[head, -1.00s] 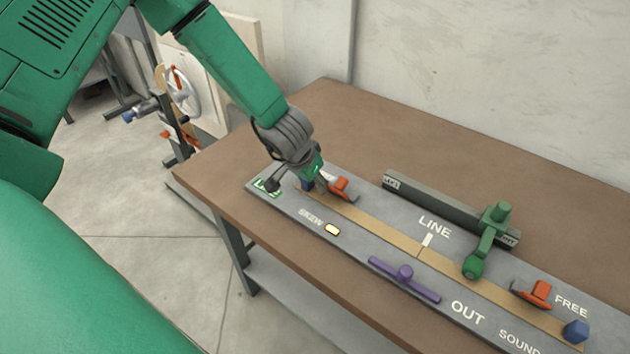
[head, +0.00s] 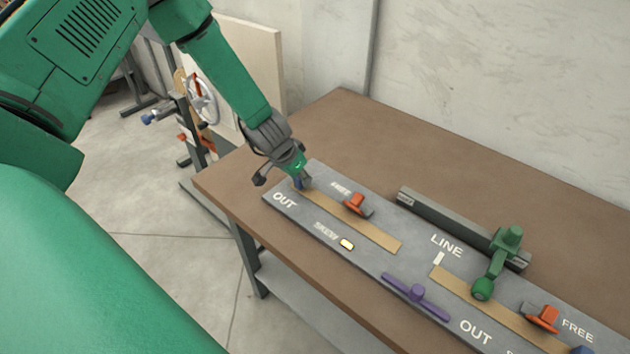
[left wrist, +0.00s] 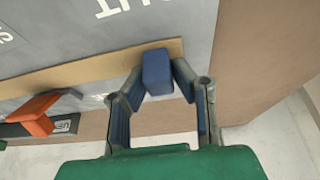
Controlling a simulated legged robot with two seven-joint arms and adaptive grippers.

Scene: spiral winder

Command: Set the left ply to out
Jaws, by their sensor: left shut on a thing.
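The left ply, a tan strip (head: 365,228), lies on a grey board (head: 300,213) with its left end near the OUT label. A gap separates its right end from the right tan strip (head: 460,285), by the LINE mark. A blue block (left wrist: 157,72) sits at the left ply's outer end. My left gripper (head: 301,183) is shut on this block, with a finger on each side in the left wrist view. In the head view the gripper mostly hides the block. My right gripper is not in view.
An orange clamp (head: 357,203) stands beside the left ply near a FREE label. The brown table (head: 345,130) is clear behind.

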